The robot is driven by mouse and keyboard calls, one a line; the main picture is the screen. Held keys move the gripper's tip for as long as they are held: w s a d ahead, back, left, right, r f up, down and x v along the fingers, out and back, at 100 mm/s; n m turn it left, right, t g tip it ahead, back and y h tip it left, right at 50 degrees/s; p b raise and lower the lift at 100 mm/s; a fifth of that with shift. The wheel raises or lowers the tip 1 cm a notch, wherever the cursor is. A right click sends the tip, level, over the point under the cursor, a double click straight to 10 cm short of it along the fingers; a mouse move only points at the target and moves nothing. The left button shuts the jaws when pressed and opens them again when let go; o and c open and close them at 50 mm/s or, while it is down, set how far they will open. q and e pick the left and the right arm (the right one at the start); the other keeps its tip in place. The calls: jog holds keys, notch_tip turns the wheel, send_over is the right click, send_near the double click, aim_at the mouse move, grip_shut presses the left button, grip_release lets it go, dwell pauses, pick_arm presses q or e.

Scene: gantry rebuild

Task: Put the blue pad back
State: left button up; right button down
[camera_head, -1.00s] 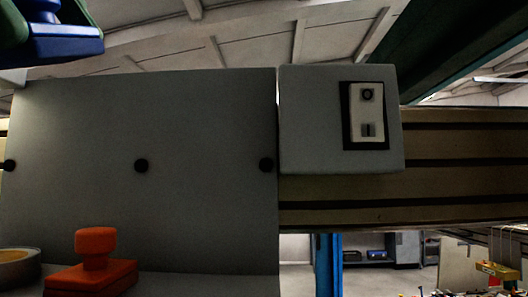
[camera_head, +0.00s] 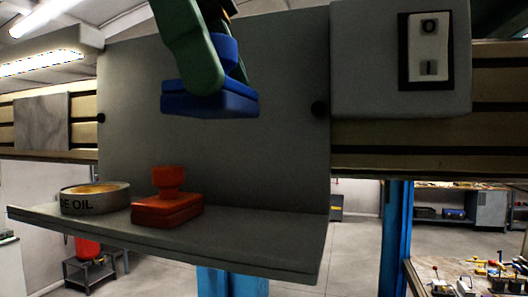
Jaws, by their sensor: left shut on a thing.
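The blue pad (camera_head: 210,100) is a flat block with a round knob on top. My left gripper (camera_head: 222,62) has green fingers and is shut on its knob. It holds the pad level in the air, in front of the grey back panel (camera_head: 130,125) and above the shelf. An orange-red pad (camera_head: 167,208) of similar shape stands on the grey shelf (camera_head: 250,232), below and a little left of the blue one. The shelf to the right of the orange-red pad is bare. My right gripper is not in view.
A round tin (camera_head: 94,199) with yellowish contents stands on the shelf's left part, left of the orange-red pad. A grey switch box (camera_head: 365,60) juts out at the upper right. Black knobs (camera_head: 319,108) stick out of the panel's edge.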

pick_arm(q)
send_near(276, 231)
jog(key=shift+s+d+f, duration=0.5)
jog(key=shift+s+d, duration=0.2)
jog(key=shift+d, duration=0.1)
jog(key=shift+w+f, duration=0.15)
jog(key=shift+f, duration=0.05)
jog(key=x, duration=0.4)
jog(key=shift+w+a+f, duration=0.1)
jog(key=shift+w+a, duration=0.2)
jog(key=shift+w, duration=0.05)
jog(key=shift+w+a+f, duration=0.1)
jog(key=shift+w+a, duration=0.05)
jog(key=shift+f, duration=0.15)
jog(key=o, duration=0.6)
jog(key=shift+s, duration=0.2)
jog(key=shift+w, duration=0.1)
